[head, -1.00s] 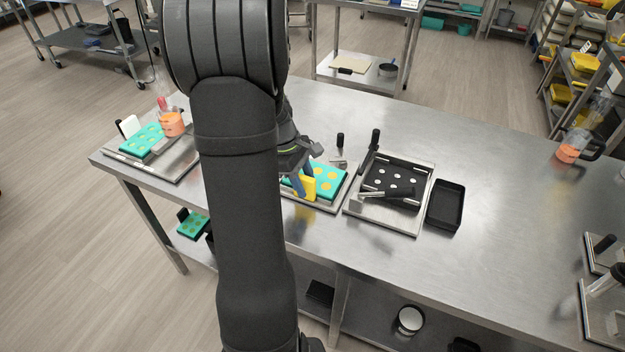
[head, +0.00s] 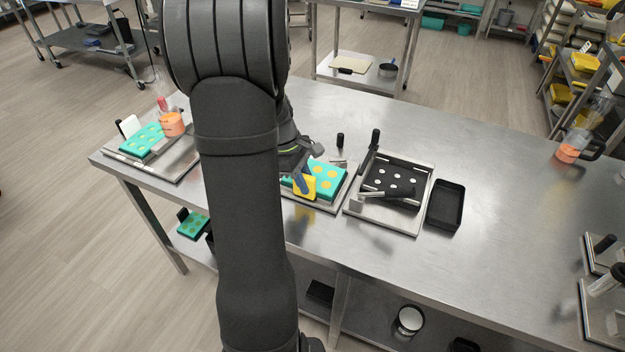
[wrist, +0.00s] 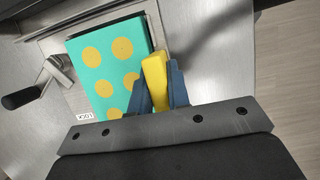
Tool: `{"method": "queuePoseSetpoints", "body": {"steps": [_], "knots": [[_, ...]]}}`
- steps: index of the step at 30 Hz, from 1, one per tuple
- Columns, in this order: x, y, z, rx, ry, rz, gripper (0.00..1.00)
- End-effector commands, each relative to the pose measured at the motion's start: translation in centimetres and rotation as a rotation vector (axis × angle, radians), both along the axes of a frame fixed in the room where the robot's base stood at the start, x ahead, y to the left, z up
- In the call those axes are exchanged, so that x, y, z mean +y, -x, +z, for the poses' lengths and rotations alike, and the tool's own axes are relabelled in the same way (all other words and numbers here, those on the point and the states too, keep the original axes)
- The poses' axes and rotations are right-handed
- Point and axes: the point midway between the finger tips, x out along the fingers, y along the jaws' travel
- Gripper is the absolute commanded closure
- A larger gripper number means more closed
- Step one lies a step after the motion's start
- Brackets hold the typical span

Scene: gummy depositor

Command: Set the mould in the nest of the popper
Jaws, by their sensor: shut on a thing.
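The teal mould (head: 328,172) with yellow round cavities lies flat on a metal station left of the popper. It fills much of the wrist view (wrist: 85,75). A yellow upright tab (wrist: 155,75) stands at the mould's edge. My gripper (wrist: 162,82) has its blue fingers shut on this tab; it also shows in the head view (head: 304,182). The popper (head: 428,178) is a metal plate with a dark nest (head: 400,170) holding several pale pins. The nest is empty, and a lever lies across its front.
A black tray (head: 460,205) sits right of the popper. A clamp with a black handle (wrist: 22,97) and a lock label stand beside the mould. Another teal mould (head: 142,141) and an orange-filled jug (head: 172,124) are at far left.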

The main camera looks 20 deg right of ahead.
Motion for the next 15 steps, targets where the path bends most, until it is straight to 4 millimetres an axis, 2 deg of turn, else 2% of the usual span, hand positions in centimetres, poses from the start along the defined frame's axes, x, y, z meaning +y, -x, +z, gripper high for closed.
{"method": "queuePoseSetpoints", "body": {"steps": [15], "knots": [[0.0,0.0,1.9,0.000,0.000,0.000,1.00]]}}
